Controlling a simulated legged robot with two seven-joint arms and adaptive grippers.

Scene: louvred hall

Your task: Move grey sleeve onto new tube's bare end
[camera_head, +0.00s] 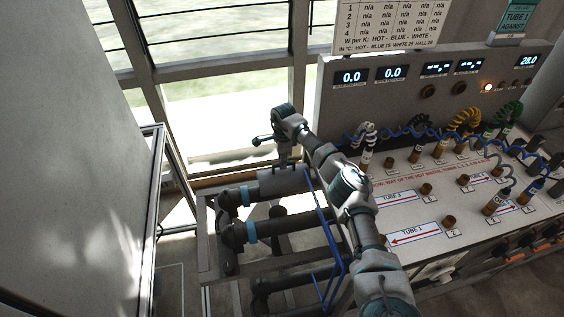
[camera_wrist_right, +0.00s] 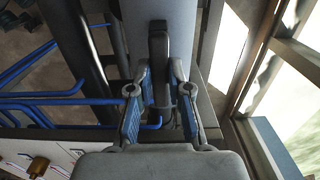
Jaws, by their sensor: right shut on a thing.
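The grey sleeve (camera_head: 284,183) is around the far dark tube (camera_head: 231,197) on the rack, right of that tube's light-blue band. In the wrist view the sleeve (camera_wrist_right: 182,18) is a broad grey cylinder with a dark upright grip (camera_wrist_right: 158,72). My right gripper (camera_head: 285,160) is above the sleeve; in the wrist view its blue-padded fingers (camera_wrist_right: 159,95) are shut on the dark grip. A second dark tube (camera_head: 290,222) with a blue band runs parallel, nearer. I cannot tell which tube is the new one. My left gripper is not in view.
Blue tubing (camera_head: 330,235) crosses the rack's right end. A console (camera_head: 440,185) with brass ports, coiled hoses and lit displays stands to the right. A pale panel (camera_head: 65,170) fills the left. A window (camera_head: 215,110) lies behind the rack.

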